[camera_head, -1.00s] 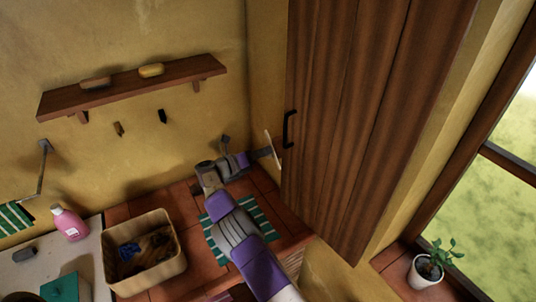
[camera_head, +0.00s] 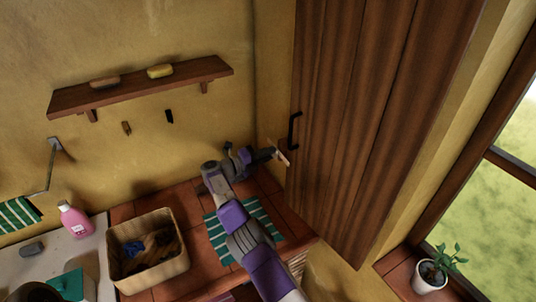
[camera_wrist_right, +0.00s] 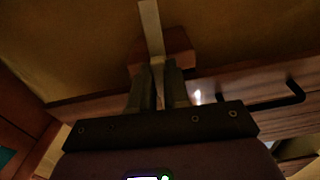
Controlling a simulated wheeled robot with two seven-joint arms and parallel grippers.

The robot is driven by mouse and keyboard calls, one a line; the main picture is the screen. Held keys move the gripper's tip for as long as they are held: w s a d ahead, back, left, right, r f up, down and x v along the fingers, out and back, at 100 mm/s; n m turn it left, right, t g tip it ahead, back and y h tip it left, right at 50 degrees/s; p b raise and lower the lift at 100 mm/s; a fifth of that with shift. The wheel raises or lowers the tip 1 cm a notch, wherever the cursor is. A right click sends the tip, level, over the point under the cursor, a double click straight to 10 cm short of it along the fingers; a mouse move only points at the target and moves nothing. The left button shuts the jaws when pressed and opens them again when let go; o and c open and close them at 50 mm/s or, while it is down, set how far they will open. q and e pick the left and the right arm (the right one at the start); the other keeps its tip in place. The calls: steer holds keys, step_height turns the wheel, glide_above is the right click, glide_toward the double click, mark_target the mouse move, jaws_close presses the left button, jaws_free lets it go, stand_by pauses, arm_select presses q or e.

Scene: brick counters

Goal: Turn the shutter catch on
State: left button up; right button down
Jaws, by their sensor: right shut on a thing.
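The shutter catch (camera_head: 283,157) is a thin pale strip on the wall beside the tall brown wooden shutter (camera_head: 345,130). It lies slanted in the head view, its upper end to the left. In the right wrist view the pale strip (camera_wrist_right: 150,25) stands in front of a small reddish-brown block (camera_wrist_right: 180,50). My right gripper (camera_head: 273,154) reaches it from the left. Its two grey fingers (camera_wrist_right: 158,80) are close together on the strip's lower part. The fingers hide part of the strip. My left gripper is in neither view.
A black handle (camera_head: 294,130) sticks out from the shutter close to the right gripper. Below are a striped cloth (camera_head: 216,236), a basket (camera_head: 118,272) and a pink bottle (camera_head: 75,221). A wall shelf (camera_head: 190,75) holds two small items. A potted plant (camera_head: 430,275) stands by the window.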

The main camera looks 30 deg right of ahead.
steer(key=shift+f+n, duration=0.1)
steer(key=shift+n, duration=0.3)
steer(key=c, duration=1.1)
jaws_free()
